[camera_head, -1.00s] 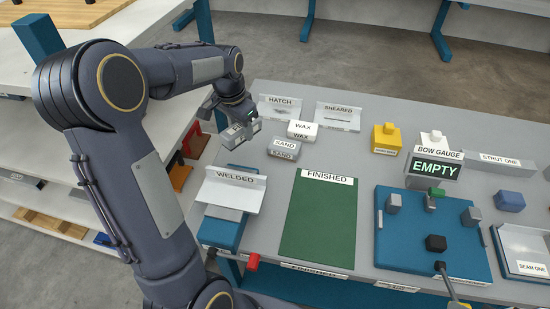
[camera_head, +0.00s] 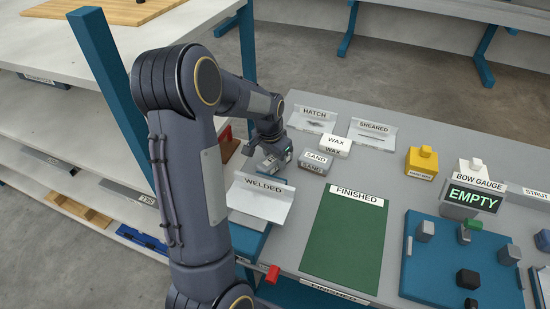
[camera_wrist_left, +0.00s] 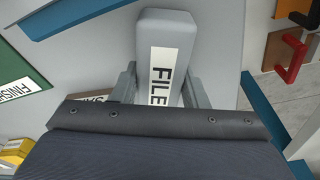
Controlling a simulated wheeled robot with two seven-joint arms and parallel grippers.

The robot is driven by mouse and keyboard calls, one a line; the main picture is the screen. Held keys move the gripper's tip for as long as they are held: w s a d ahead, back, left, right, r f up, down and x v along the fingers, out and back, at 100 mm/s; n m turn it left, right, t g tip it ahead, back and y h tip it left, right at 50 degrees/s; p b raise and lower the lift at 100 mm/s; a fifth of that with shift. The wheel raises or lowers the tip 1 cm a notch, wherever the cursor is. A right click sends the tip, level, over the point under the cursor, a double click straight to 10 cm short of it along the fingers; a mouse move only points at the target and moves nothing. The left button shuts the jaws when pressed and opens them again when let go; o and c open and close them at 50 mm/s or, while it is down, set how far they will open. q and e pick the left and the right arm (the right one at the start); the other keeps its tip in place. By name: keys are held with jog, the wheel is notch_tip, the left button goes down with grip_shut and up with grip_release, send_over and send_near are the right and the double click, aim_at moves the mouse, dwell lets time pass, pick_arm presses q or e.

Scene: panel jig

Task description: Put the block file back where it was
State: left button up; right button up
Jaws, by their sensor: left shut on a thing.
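The block file (camera_wrist_left: 165,60) is a light grey block with a white label reading FILE. My left gripper (camera_head: 272,163) is shut on it, with a finger on each side in the left wrist view. In the head view the gripper is near the bench's left edge, behind the WELDED tray (camera_head: 262,203) and left of the SAND block (camera_head: 313,162). The block is small and partly hidden there, and I cannot tell whether it touches the bench. My right gripper is not in view.
A white WAX block (camera_head: 336,146) and the HATCH (camera_head: 313,119) and SHEARED (camera_head: 373,134) trays stand farther back. The green FINISHED mat (camera_head: 342,245) is clear. A yellow block (camera_head: 422,161) and a blue fixture board (camera_head: 440,265) are at the right.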

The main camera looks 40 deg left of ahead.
aim_at(271, 161)
pick_arm(q)
jog(key=shift+f, duration=0.2)
jog(key=o, duration=1)
jog(key=shift+r, duration=0.1)
jog(key=shift+o, duration=0.2)
jog(key=shift+r, duration=0.25)
notch_tip(271, 161, up, 12)
jog(key=s, duration=0.2)
jog(key=s+d+n+t+h, duration=0.2)
jog(key=s+d+t+h, duration=0.1)
jog(key=s+d, duration=1.5)
jog(key=shift+s+r+n+t+h+p, duration=0.3)
jog(key=shift+s+r+n+t+p, duration=0.1)
jog(key=shift+s, duration=0.85)
